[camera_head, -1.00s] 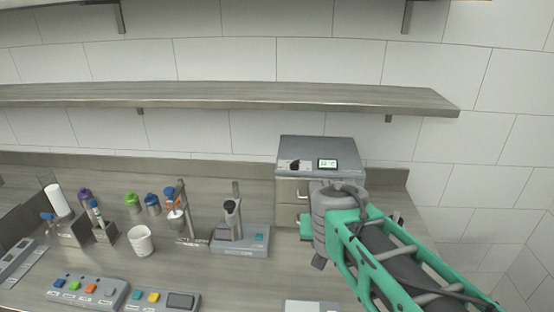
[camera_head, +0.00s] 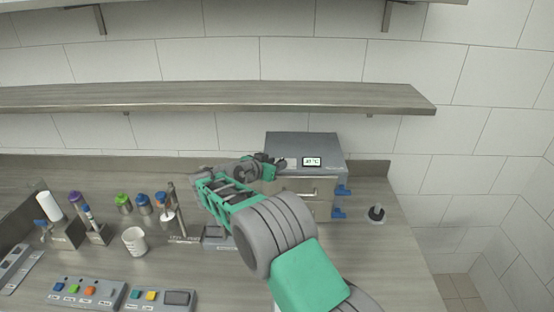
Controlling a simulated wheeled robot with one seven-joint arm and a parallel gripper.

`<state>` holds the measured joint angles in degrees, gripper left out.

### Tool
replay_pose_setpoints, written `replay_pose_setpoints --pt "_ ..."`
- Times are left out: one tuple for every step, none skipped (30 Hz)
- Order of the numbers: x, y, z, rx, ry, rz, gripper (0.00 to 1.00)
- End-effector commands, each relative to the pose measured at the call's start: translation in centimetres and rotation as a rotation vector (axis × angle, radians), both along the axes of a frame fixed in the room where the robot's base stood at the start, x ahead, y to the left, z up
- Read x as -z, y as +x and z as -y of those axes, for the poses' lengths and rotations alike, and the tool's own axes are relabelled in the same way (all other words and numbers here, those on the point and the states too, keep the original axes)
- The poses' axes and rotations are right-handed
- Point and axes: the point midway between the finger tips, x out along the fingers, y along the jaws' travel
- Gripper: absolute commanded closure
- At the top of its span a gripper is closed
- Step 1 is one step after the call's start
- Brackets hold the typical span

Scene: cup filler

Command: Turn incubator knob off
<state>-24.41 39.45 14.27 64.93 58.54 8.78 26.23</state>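The incubator (camera_head: 310,186) is a grey box at the back of the counter, with drawers below and a small lit display (camera_head: 312,162) on its upper front. The display's digits are too small to read surely. My gripper (camera_head: 268,167) is at the left part of that upper front panel, left of the display. The knob is hidden behind it. I cannot tell whether the gripper touches the knob or whether its fingers are open or shut. My arm covers the lower left of the incubator.
Left are a white cup (camera_head: 135,241), coloured bottles (camera_head: 123,202) and button panels (camera_head: 85,294). A shelf (camera_head: 220,98) spans above.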

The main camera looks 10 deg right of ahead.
Motion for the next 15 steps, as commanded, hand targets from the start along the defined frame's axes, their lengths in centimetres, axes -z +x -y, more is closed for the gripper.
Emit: replay_pose_setpoints --pt "0.03 0.31 0.28 0.0 -0.001 -0.001 0.67" --pt "0.13 0.44 0.38 0.0 0.001 -0.001 0.67" --pt "0.25 0.57 0.46 -0.001 0.001 0.0 0.67" --pt "0.31 0.61 0.49 -0.002 0.001 0.0 0.67" --pt "0.35 0.63 0.5 -0.002 0.001 0.0 0.67" --pt "0.37 0.63 0.49 -0.002 0.001 0.0 0.67" --pt "0.38 0.62 0.48 -0.002 0.001 0.0 0.67" --pt "0.37 0.62 0.47 -0.002 0.001 0.0 0.67" --pt "0.37 0.62 0.48 -0.002 0.001 0.0 0.67" --pt "0.37 0.61 0.47 -0.002 0.001 0.0 0.68" --pt "0.38 0.61 0.47 -0.002 0.001 0.0 0.71" --pt "0.37 0.61 0.47 -0.002 0.001 0.0 0.74" --pt "0.37 0.6 0.46 -0.002 0.001 0.0 0.76" --pt "0.37 0.6 0.46 -0.002 0.001 0.0 0.79" --pt "0.37 0.6 0.46 -0.002 0.001 0.0 0.82"
